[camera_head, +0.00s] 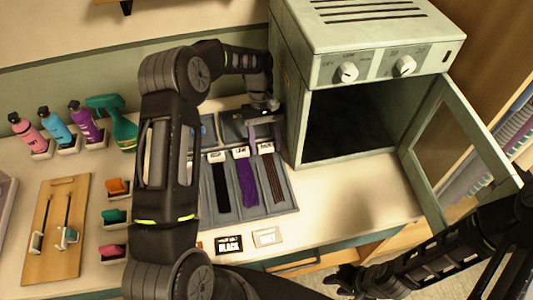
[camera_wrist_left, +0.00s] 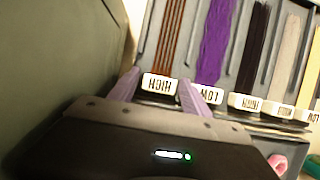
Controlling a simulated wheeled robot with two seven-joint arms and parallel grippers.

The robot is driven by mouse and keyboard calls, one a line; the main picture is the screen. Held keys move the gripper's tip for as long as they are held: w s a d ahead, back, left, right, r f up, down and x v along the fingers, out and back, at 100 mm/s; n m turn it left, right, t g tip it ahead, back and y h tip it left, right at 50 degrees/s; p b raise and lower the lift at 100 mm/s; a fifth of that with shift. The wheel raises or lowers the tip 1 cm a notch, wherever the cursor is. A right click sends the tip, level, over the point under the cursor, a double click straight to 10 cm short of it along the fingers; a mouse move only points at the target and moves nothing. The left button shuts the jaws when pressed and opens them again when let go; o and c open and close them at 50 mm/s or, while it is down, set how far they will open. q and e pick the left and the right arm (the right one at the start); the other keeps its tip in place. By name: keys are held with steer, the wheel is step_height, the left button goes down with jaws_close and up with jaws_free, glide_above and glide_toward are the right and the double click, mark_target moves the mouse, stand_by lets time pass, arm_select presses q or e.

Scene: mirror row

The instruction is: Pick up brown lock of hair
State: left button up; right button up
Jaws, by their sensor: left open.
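The brown lock of hair (camera_head: 272,178) lies in the rightmost visible slot of a grey tray (camera_head: 290,195), with a white tag (camera_head: 266,148) at its far end. In the left wrist view, the brown lock (camera_wrist_left: 173,35) runs up from its tag (camera_wrist_left: 160,84). My left gripper (camera_head: 264,132) is open at the tray's far end. In the left wrist view, its pale purple fingers (camera_wrist_left: 158,92) appear on either side of the tag; I cannot tell the height between them. My right gripper (camera_head: 345,280) is low at the front, dark and small.
A purple lock (camera_head: 246,182) and a black lock (camera_head: 221,185) lie beside the brown one. A greenish cabinet (camera_head: 290,100) with an open door (camera_head: 450,150) stands close to the tray's right. Bottles (camera_head: 60,130) and small coloured items stand at left.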

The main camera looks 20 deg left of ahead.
arm_select(q)
steer(key=shift+c, duration=0.2)
steer(key=c, duration=1.1)
steer(key=shift+s+r, duration=0.1)
steer(key=shift+r, duration=0.05)
steer(key=shift+c, duration=0.2)
